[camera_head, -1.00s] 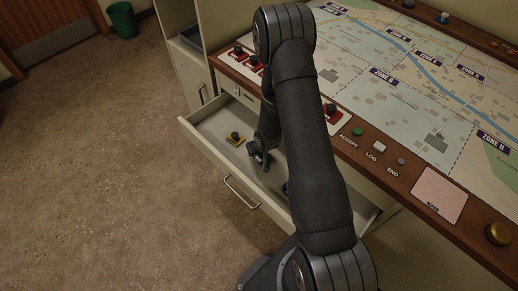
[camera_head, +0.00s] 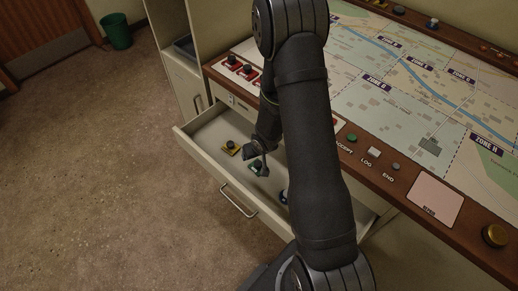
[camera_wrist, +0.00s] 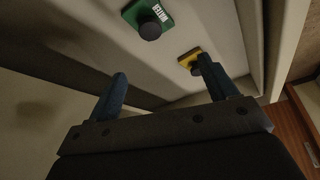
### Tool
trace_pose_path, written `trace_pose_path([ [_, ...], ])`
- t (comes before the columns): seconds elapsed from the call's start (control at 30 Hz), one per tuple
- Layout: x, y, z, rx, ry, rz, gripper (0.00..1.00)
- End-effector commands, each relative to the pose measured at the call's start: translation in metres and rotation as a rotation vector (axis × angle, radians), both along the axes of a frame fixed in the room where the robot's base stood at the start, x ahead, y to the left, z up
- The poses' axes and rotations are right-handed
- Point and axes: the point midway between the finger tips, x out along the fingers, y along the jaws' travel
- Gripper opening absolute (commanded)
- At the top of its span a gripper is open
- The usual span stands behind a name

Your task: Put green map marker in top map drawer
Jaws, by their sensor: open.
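The green map marker (camera_head: 257,168), a green base with a dark knob, lies on the floor of the open drawer (camera_head: 206,133). The wrist view shows its green base (camera_wrist: 140,10) with white lettering and its round knob, beyond my fingertips and apart from them. My gripper (camera_head: 260,152) is above the drawer, close to the green marker. In the wrist view my gripper (camera_wrist: 160,68) has its two fingers spread with nothing between them. My arm hides part of the drawer and console.
A yellow marker (camera_head: 230,148) lies in the drawer left of the green one; the wrist view shows it too (camera_wrist: 191,61). A blue marker (camera_head: 284,197) is partly hidden by my arm. Red markers (camera_head: 240,68) stand on the console edge. The drawer's front wall carries a handle (camera_head: 238,202).

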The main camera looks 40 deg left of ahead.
Motion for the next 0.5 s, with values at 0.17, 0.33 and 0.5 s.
trace_pose_path([
  [0.17,-0.003,-0.007,0.022,0.001,-0.002,0.001,0.78],
  [0.33,-0.006,-0.012,0.032,0.001,0.000,0.002,0.78],
  [0.5,-0.007,-0.015,0.041,0.002,0.001,0.002,0.78],
])
